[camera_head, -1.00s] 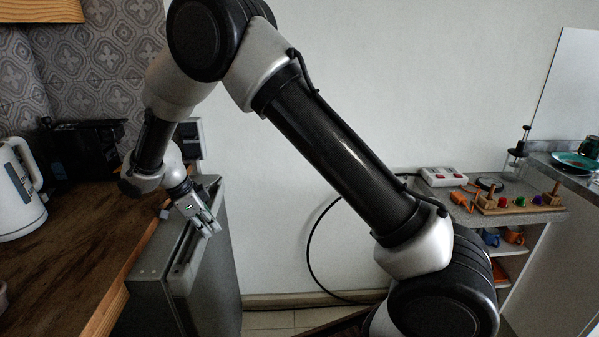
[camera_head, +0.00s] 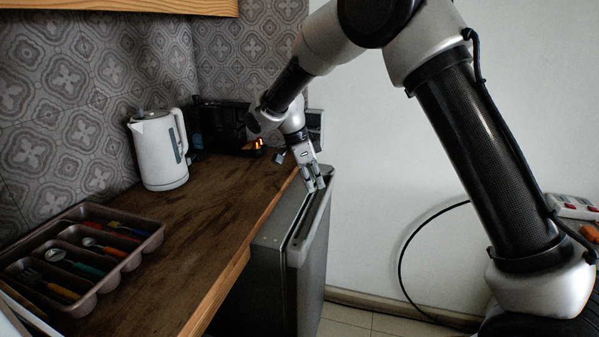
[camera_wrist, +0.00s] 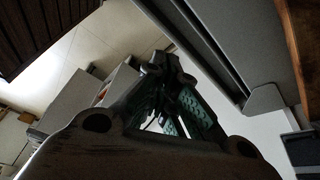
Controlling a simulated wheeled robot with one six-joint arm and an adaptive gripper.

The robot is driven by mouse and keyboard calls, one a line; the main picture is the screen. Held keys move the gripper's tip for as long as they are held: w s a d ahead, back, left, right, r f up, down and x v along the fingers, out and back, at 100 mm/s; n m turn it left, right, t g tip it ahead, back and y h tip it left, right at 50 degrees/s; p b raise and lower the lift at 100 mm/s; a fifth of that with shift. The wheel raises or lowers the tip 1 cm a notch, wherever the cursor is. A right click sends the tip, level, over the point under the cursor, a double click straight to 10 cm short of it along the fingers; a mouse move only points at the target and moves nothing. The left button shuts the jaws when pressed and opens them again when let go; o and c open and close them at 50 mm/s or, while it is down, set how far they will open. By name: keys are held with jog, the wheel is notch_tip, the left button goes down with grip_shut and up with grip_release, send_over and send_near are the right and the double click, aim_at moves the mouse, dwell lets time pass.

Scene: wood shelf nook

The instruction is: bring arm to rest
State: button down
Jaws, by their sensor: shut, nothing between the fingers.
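My gripper (camera_head: 314,184) is at the end of my arm in the head view, in front of the top edge of the grey fridge-like cabinet (camera_head: 285,285) under the counter. Its fingers point down and are shut with nothing between them. In the wrist view the fingers (camera_wrist: 165,70) reach away from the camera, close to a grey panel edge (camera_wrist: 215,50). I cannot tell whether they touch the cabinet.
A wooden counter (camera_head: 200,225) runs along the left. On it stand a white kettle (camera_head: 158,150), a black appliance (camera_head: 222,125) and a cutlery tray (camera_head: 150,240) with several utensils. A black cable (camera_head: 402,260) hangs by the wall. A white box with red buttons (camera_head: 572,207) is at right.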

jog(key=s+d+r+n+t+y, duration=0.1)
jog(key=s+d+r+n, duration=0.4)
jog(key=s+d, duration=0.4)
jog(key=s+d+r+n+t+y, duration=0.1)
jog(key=s+d+r+n, duration=0.4)
jog(key=s+d, duration=0.5)
jog(key=s+d+r+n+t+y, duration=0.2)
jog(key=s+d+r+n, duration=0.4)
jog(key=s+d, duration=0.4)
jog(key=s, duration=0.3)
jog(key=shift+d+r, duration=0.2)
jog(key=shift+d, duration=0.05)
